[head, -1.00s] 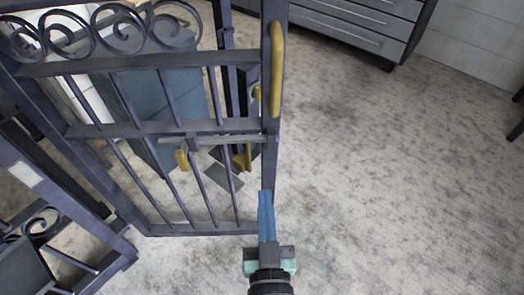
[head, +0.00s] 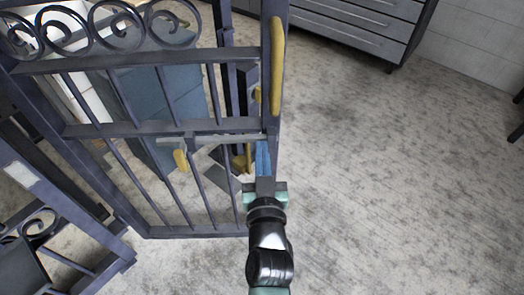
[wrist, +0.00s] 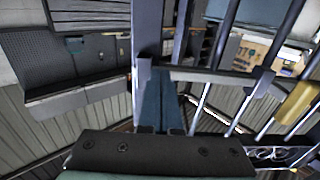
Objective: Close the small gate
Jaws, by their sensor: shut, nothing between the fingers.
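The small gate (head: 160,133) is a dark metal leaf with scrolls along its top and thin vertical bars. It has a yellow pull handle (head: 277,65) on its right upright and a bolt bar with a yellow knob (head: 181,159). A dark post (head: 233,75) shows behind its right edge. My gripper (head: 263,155) is at the lower right edge of the gate, its blue fingers shut and empty. In the wrist view the fingers (wrist: 160,105) lie close beside the gate's upright (wrist: 143,60); I cannot tell whether they touch.
Another scrolled gate or fence section (head: 50,225) stands at the lower left. A grey drawer cabinet (head: 355,25) stands at the back. A blue-grey box (head: 180,95) shows behind the bars. The floor (head: 400,180) to the right is clear.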

